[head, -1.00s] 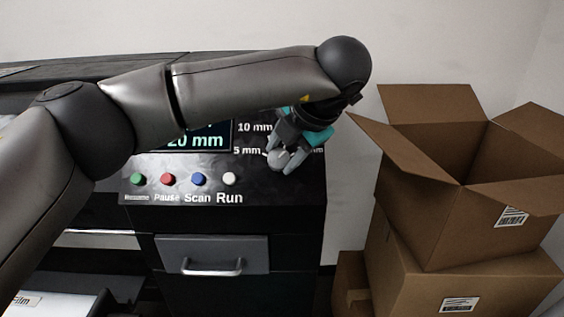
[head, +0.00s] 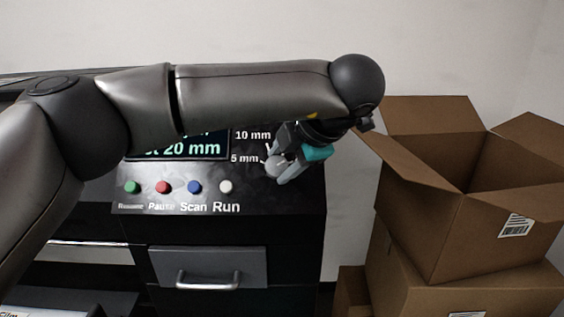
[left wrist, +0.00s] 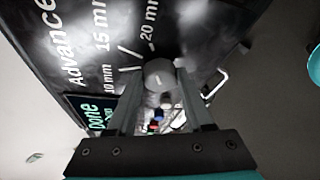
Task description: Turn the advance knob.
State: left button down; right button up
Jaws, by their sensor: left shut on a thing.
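The advance knob (head: 272,166) is a small round grey knob on the black control panel (head: 300,194), beside the "5 mm" and "10 mm" labels. In the left wrist view the knob (left wrist: 158,73) sits between the fingertips, with "Advance", "10 mm", "15 mm" and "20 mm" printed around it. My left gripper (head: 281,172), with grey fingers and teal parts, is shut on the knob; it also shows in the left wrist view (left wrist: 160,85). My arm covers part of the panel and display. I cannot tell clearly where the knob points. My right gripper is not in view.
A display (head: 180,148) reads "20 mm", partly covered. Green (head: 132,187), red (head: 164,187), blue (head: 195,187) and white (head: 226,187) buttons line the panel. A grey drawer (head: 210,262) is below. Open cardboard boxes (head: 425,240) stand close on the right.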

pick_arm(q)
jog(key=shift+c, duration=1.5)
grip_release()
jog(key=shift+s+r, duration=0.1)
jog(key=v, duration=1.5)
jog(key=shift+b, duration=0.35)
